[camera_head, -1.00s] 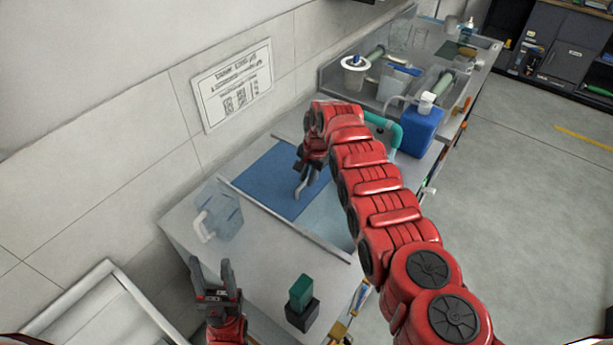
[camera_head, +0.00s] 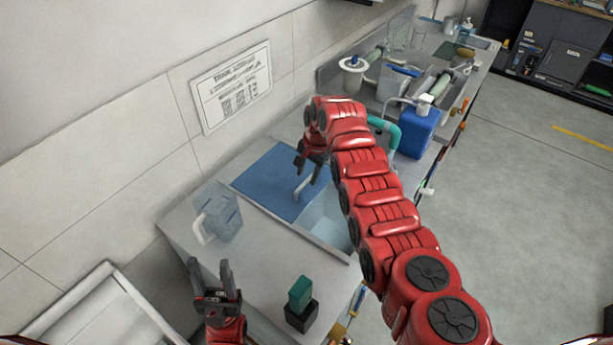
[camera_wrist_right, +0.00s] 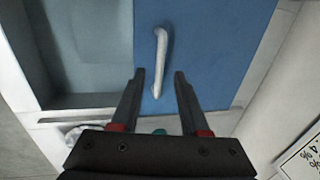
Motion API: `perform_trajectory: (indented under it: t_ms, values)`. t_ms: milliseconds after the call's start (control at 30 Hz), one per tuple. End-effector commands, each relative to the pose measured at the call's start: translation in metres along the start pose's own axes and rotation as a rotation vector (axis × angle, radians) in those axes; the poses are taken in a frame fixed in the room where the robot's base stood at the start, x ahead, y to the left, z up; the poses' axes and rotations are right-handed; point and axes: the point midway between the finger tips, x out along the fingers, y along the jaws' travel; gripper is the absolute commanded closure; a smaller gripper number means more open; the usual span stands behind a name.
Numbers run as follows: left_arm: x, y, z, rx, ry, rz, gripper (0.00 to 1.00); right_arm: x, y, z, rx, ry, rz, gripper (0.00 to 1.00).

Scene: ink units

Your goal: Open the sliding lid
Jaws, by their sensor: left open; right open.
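The sliding lid is a flat blue panel (camera_head: 262,183) over the left part of a sunken basin (camera_head: 328,217) in the counter; the basin's right part is uncovered. A grey bar handle (camera_head: 303,188) stands on the lid near its edge by the opening. My right gripper (camera_head: 309,170) is open above the handle. In the right wrist view, the handle (camera_wrist_right: 161,48) lies ahead of and in line with the gap between the open fingers (camera_wrist_right: 158,75), on the blue lid (camera_wrist_right: 215,45). My left gripper (camera_head: 211,266) is open and empty over the counter's near left end.
A clear jug (camera_head: 222,215) stands left of the lid. A green block in a black holder (camera_head: 300,304) stands at the front. A blue bottle (camera_head: 417,132) and a raised bench with tools are beyond the basin. The counter between jug and holder is clear.

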Motion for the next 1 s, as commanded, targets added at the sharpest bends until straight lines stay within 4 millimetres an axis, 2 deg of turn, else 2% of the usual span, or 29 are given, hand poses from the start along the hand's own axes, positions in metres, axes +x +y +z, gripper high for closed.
perform_trajectory:
  t_ms: [33, 167, 400, 467, 633, 800, 1000]
  values:
    - [0.002, 0.0, 0.0, 0.0, 0.0, 0.0, 0.5, -0.005, 0.0, 0.0, 0.0, 0.002, -0.003, 0.55]
    - [-0.009, 0.0, 0.002, 0.0, 0.0, 0.0, 0.5, -0.027, 0.0, -0.001, -0.001, 0.004, -0.005, 0.55]
    - [-0.03, 0.002, 0.005, 0.0, 0.0, 0.0, 0.5, -0.091, 0.0, -0.001, -0.001, 0.006, -0.007, 0.55]
    - [-0.013, 0.001, 0.002, 0.0, -0.001, 0.0, 0.5, -0.108, 0.0, -0.002, 0.002, 0.0, -0.002, 0.55]
    - [0.001, 0.0, 0.0, 0.0, 0.0, 0.0, 0.5, -0.127, 0.0, -0.001, 0.0, 0.0, -0.001, 0.55]
    - [-0.005, 0.0, 0.001, 0.0, 0.0, 0.0, 0.5, -0.142, 0.001, 0.0, 0.0, -0.002, -0.001, 0.55]
    - [-0.005, 0.0, 0.001, 0.0, 0.0, 0.0, 0.5, -0.15, 0.0, 0.001, 0.0, -0.001, 0.0, 0.55]
